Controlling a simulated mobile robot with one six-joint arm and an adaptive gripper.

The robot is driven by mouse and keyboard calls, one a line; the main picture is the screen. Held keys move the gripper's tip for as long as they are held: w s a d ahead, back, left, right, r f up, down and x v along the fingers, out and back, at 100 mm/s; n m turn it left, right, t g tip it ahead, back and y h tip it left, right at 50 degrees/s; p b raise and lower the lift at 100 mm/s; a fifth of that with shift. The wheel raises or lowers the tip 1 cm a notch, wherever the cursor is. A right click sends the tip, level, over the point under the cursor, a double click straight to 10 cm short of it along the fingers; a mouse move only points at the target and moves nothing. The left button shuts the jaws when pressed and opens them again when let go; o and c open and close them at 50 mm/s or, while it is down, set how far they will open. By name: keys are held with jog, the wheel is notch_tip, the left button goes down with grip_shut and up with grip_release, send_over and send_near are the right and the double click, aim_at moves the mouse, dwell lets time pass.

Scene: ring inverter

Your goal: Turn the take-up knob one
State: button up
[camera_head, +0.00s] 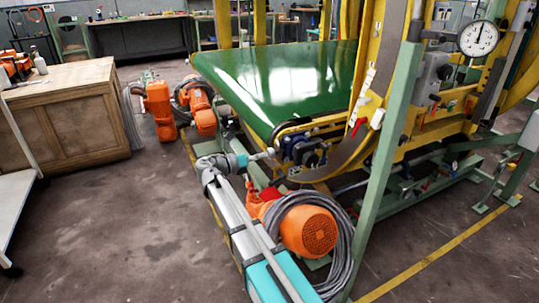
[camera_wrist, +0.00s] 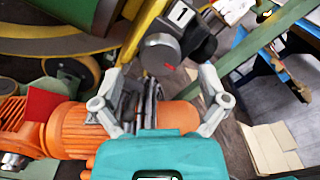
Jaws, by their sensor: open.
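The take-up knob (camera_wrist: 160,54) is a dark grey round cap on a dark block. It shows in the wrist view at upper middle, with a white plate (camera_wrist: 180,14) marked "1" above it and a small red mark near its lower edge. My gripper (camera_wrist: 160,76) is open, its two grey fingers spread to either side below the knob, with nothing between them. In the head view my gripper (camera_head: 264,155) points right toward the dark knob unit (camera_head: 306,152) at the near end of the green belt. Whether the fingers touch the knob cannot be told.
A yellow frame and a green post (camera_head: 385,160) stand to the right. A wooden cabinet (camera_head: 70,115) is at left. Floor at lower left is clear.

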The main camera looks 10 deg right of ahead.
aim_at(269, 159)
jog(key=shift+x, duration=1.7)
jog(key=c, duration=1.2)
